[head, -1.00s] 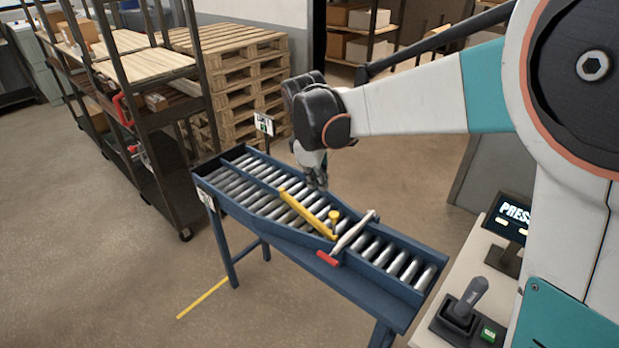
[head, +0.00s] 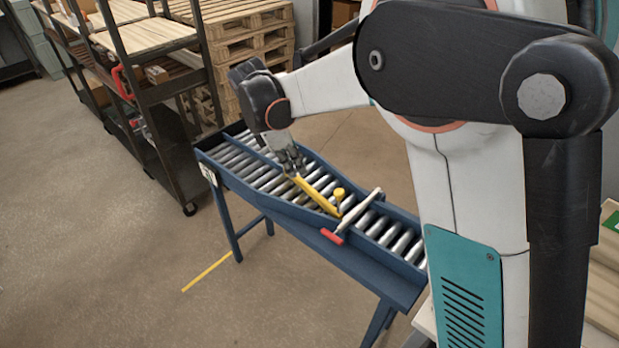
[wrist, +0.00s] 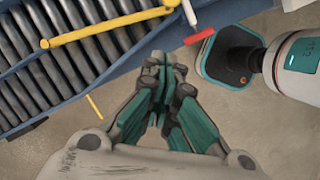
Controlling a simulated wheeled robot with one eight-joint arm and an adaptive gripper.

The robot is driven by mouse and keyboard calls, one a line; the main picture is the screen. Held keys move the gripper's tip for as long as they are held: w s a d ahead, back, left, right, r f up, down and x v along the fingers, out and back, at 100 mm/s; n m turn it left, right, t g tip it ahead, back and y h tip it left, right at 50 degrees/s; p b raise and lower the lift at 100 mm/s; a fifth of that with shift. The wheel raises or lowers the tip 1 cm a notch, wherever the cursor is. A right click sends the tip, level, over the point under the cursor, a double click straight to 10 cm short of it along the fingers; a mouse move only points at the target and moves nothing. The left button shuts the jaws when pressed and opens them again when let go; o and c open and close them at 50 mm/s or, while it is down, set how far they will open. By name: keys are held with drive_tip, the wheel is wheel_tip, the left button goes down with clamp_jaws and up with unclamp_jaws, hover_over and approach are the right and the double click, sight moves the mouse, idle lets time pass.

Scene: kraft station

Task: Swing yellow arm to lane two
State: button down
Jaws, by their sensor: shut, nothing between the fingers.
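The yellow arm (head: 318,197) lies slantwise across the rollers of the blue conveyor (head: 325,262). It also shows at the top of the wrist view (wrist: 110,27), with a round knob at its left end. My gripper (head: 291,160) is at the far-left end of the yellow arm in the head view, close above the rollers. Its fingers are closed together and empty in the wrist view (wrist: 165,62). In the head view I cannot tell whether the fingers touch the arm. A yellow post (head: 339,194) stands beside the arm's near end.
A white bar with a red end (head: 333,236) crosses the conveyor to the right of the yellow arm. A white label (head: 208,174) is on the conveyor's left end. A dark shelf rack (head: 150,100) and stacked pallets (head: 235,45) stand behind.

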drive_tip(key=d+f+b, duration=0.3)
drive_tip(key=d+f, duration=0.4)
drive_tip(key=f, duration=0.2)
drive_tip(key=shift+w+b, duration=0.3)
drive_tip(key=shift+w, duration=0.05)
drive_tip(key=shift+f, duration=0.1)
drive_tip(key=w+d+n+t, duration=0.1)
drive_tip(key=w+d+n, duration=0.2)
drive_tip(key=w+d, duration=0.4)
drive_tip(key=shift+d+n+p, duration=0.35)
drive_tip(key=shift+d+n, duration=0.05)
drive_tip(key=shift+d, duration=0.75)
